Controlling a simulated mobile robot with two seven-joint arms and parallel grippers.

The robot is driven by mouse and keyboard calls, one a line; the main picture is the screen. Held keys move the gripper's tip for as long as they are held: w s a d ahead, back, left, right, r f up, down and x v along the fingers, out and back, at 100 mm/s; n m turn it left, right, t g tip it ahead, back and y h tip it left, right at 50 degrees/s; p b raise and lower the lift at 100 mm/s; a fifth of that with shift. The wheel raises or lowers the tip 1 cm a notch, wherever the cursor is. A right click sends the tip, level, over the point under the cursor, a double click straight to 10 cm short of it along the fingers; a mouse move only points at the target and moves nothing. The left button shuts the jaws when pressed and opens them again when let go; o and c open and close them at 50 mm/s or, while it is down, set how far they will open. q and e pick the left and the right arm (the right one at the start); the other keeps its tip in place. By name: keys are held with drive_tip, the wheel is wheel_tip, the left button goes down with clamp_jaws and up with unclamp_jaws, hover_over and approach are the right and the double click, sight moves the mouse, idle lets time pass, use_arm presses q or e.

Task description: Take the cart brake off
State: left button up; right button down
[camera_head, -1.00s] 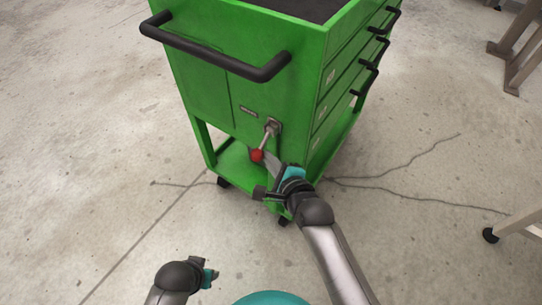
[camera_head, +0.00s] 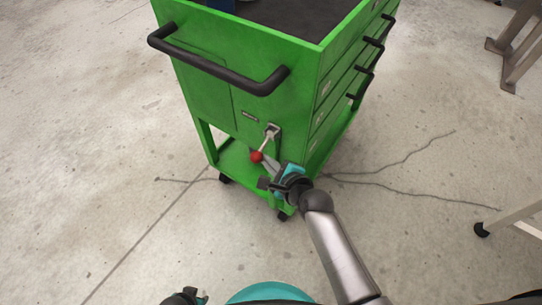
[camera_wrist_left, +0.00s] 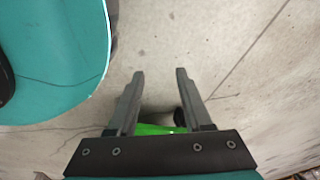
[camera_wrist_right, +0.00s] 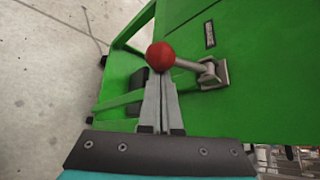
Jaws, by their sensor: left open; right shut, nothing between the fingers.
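The green cart (camera_head: 205,95) stands ahead with its handle side toward me. Its brake lever (camera_head: 265,142) is a metal rod on a small plate, slanting down and left to a red ball knob (camera_head: 256,156). The knob also shows in the right wrist view (camera_wrist_right: 160,55), with the lever's mounting plate (camera_wrist_right: 213,75) to its right. My right gripper (camera_head: 269,164) is shut and empty, its fingertips right at the knob; I cannot tell if they touch. My left gripper (camera_wrist_left: 160,76) is open and empty, away from the cart, barely showing at the head view's bottom edge.
A black handle bar (camera_head: 215,65) juts from the cart above the lever. Drawer pulls (camera_head: 368,55) line its right side. Casters (camera_head: 224,180) carry it. Table or stand legs (camera_head: 510,55) are at the right. The concrete floor left of the cart is clear.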

sight(260, 154)
drive_tip(key=r+g+p, duration=0.1)
drive_tip(key=p, duration=0.2)
drive_tip(key=r+m+g+y+p, duration=0.1)
drive_tip(key=p, duration=0.2)
drive_tip(key=r+m+g+p, duration=0.1)
drive_tip(key=p, duration=0.1)
drive_tip(key=shift+s+a+r+p, duration=0.15)
drive_tip(key=shift+a+r+p, duration=0.15)
drive_tip(key=shift+p, duration=0.1)
drive_tip(key=shift+r+m+g+y+p, duration=0.5)
drive_tip(key=shift+m+y+p, duration=0.15)
drive_tip(key=shift+p, duration=0.45)
use_arm(q)
drive_tip(key=s+d+r+g+p, duration=0.1)
drive_tip(key=s+d+r+p, duration=0.1)
drive_tip(key=s+r, duration=0.7)
wheel_tip(260, 154, up, 2)
drive_tip(key=shift+s+d+r+p, duration=0.15)
drive_tip(key=shift+s+d+p, duration=0.15)
drive_tip(key=shift+s+p, duration=0.1)
use_arm(e)
drive_tip(key=shift+d+r+m+g+y, duration=0.2)
drive_tip(key=shift+r+m+g+y, duration=0.25)
drive_tip(key=shift+r+m+g, duration=0.25)
use_arm(q)
drive_tip(key=shift+w+a, duration=0.1)
use_arm(e)
drive_tip(key=shift+f, duration=0.15)
